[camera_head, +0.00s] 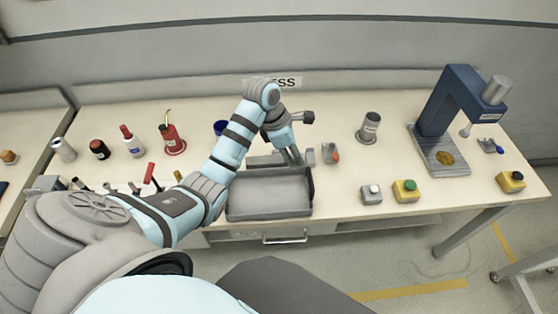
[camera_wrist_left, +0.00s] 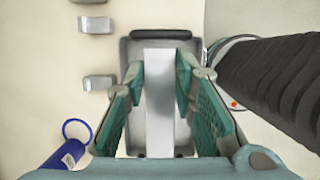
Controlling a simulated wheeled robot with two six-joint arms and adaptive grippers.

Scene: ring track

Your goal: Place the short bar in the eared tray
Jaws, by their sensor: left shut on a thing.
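My left gripper (camera_head: 293,158) is shut on a plain pale grey bar (camera_wrist_left: 159,75), the short bar by its look. In the left wrist view the bar runs lengthwise between the two green-padded fingers (camera_wrist_left: 160,105). Behind it shows a dark grey tray (camera_wrist_left: 130,50) with rounded corners; I cannot tell whether the bar touches it. In the head view a wide grey tray (camera_head: 268,209) lies at the table's front edge, just below the gripper. Which part is the tray's ear is not clear. The bar is too small to make out there. My right gripper is not in view.
A small grey holder with an orange part (camera_head: 330,153) stands right of the gripper. A blue cup (camera_head: 220,128) is behind my left arm. Button boxes (camera_head: 405,191) and a blue press (camera_head: 447,110) stand farther right. Bottles (camera_head: 131,140) stand at the left.

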